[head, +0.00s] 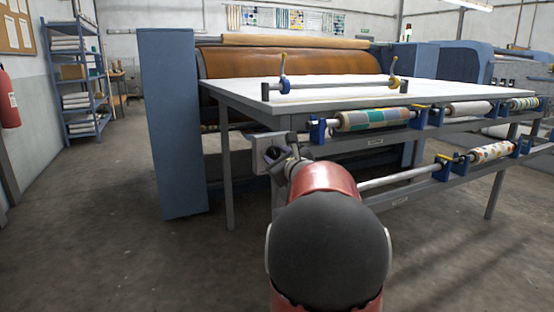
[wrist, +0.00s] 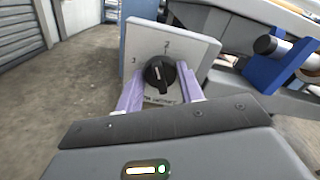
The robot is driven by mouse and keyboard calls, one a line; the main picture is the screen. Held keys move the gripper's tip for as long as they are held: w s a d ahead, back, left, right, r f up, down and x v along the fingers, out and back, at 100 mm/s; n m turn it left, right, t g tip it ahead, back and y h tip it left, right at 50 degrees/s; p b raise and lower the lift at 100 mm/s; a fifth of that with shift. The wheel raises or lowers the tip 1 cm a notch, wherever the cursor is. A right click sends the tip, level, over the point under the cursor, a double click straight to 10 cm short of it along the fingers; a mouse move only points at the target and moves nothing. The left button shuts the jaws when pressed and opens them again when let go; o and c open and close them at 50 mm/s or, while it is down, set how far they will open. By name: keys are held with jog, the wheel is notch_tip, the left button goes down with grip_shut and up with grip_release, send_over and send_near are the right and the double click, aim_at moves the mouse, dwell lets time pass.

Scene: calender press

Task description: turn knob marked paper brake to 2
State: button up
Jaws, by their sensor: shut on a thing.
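The black round knob (wrist: 160,75) sits on a pale square plate (wrist: 188,47) in the wrist view. A "2" is printed above the knob and a "3" to its left. A light pointer line on the knob points up, roughly toward the 2. The label below is partly hidden and too blurred to read surely. My gripper (wrist: 160,84) has its two lavender fingers on either side of the knob, shut on it. In the head view my gripper (head: 280,158) is at the plate (head: 261,153) under the table's near corner; the knob is hidden there.
A white-topped table (head: 340,95) stands above the plate, with a grey leg (head: 229,170) to its left. Patterned rolls (head: 373,119) on blue brackets lie to the right. A blue press cabinet (head: 170,120) stands at left. The floor at left is clear.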

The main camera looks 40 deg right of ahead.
jog(key=m, duration=0.5)
dwell(0.5)
jog(key=o, duration=1)
jog(key=shift+c, duration=0.2)
jog(key=v, duration=0.7)
jog(key=shift+s, duration=0.4)
jog(key=shift+a, duration=0.1)
